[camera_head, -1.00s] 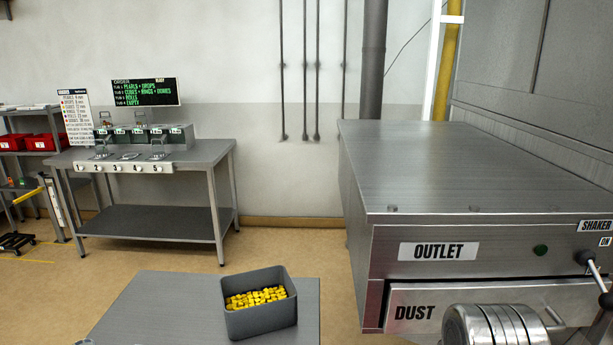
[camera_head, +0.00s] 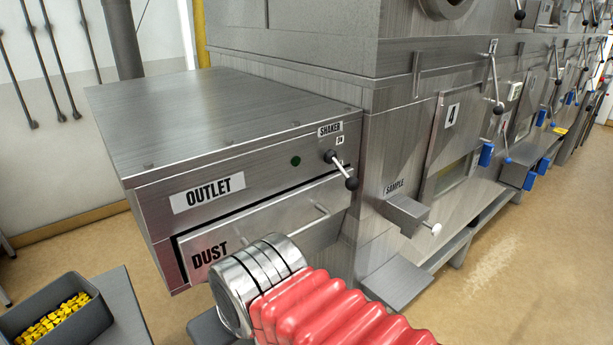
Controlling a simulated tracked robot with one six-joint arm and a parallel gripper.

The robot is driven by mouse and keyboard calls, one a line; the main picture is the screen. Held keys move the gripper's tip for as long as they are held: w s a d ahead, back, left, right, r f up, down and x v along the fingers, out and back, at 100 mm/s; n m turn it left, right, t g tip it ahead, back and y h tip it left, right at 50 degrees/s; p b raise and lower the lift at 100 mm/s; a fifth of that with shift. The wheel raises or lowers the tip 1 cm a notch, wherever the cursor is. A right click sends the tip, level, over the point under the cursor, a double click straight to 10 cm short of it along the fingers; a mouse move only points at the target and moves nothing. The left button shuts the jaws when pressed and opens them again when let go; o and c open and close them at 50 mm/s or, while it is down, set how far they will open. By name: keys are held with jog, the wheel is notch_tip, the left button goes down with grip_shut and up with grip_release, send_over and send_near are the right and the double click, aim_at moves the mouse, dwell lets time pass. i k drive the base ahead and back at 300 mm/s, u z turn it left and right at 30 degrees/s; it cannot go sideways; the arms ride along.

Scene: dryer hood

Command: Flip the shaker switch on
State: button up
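The shaker switch (camera_head: 342,171) is a short metal lever with a black ball end on the front of the steel outlet box. It slants down and to the right from its pivot. The SHAKER label (camera_head: 330,129) and a small tag sit above it. A dark green round light or button (camera_head: 295,161) is to its left. My arm, with a silver joint and red ribbed sleeve, crosses the lower middle, below the switch and in front of the dust drawer (camera_head: 205,255). My gripper is not in view.
The OUTLET label (camera_head: 208,193) is on the box front. A grey bin of yellow pieces (camera_head: 55,315) stands on a low table at lower left. The sample spout (camera_head: 408,213) juts out right of the box. Open floor (camera_head: 520,265) lies at right.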

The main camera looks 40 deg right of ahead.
aim_at(351, 183)
jog(key=u, duration=0.05)
jog(key=k, duration=0.5)
jog(key=z, duration=1.35)
jog(key=i, duration=0.25)
jog(key=u, duration=0.6)
